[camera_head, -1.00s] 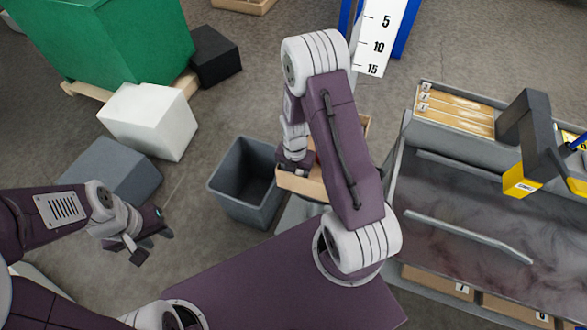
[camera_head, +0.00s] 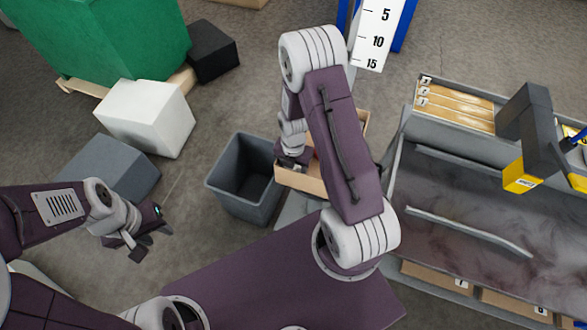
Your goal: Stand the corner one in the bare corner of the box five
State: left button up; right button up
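A cardboard box (camera_head: 299,178) stands mostly behind my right arm, left of the grey bench. Its number does not show, and most of its inside is hidden. My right gripper (camera_head: 294,165) points down at the box's left side, partly covered by my own arm. I cannot tell whether its fingers are open or hold anything. My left gripper (camera_head: 150,243) is open and empty, over the floor at lower left. I cannot make out the corner piece or which box is five.
A grey open bin (camera_head: 222,180) stands left of the cardboard box. The grey bench (camera_head: 460,205) at right carries a metal bar, a yellow-and-black device (camera_head: 524,140) and numbered slots (camera_head: 456,103). Numbered cardboard boxes (camera_head: 437,279) sit below its front edge. White (camera_head: 146,118) and grey blocks stand at left.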

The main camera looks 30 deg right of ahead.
jog(key=o, duration=1.5)
notch_tip(320, 180, up, 9)
jog(key=shift+r+p, duration=0.1)
jog(key=shift+p, duration=0.9)
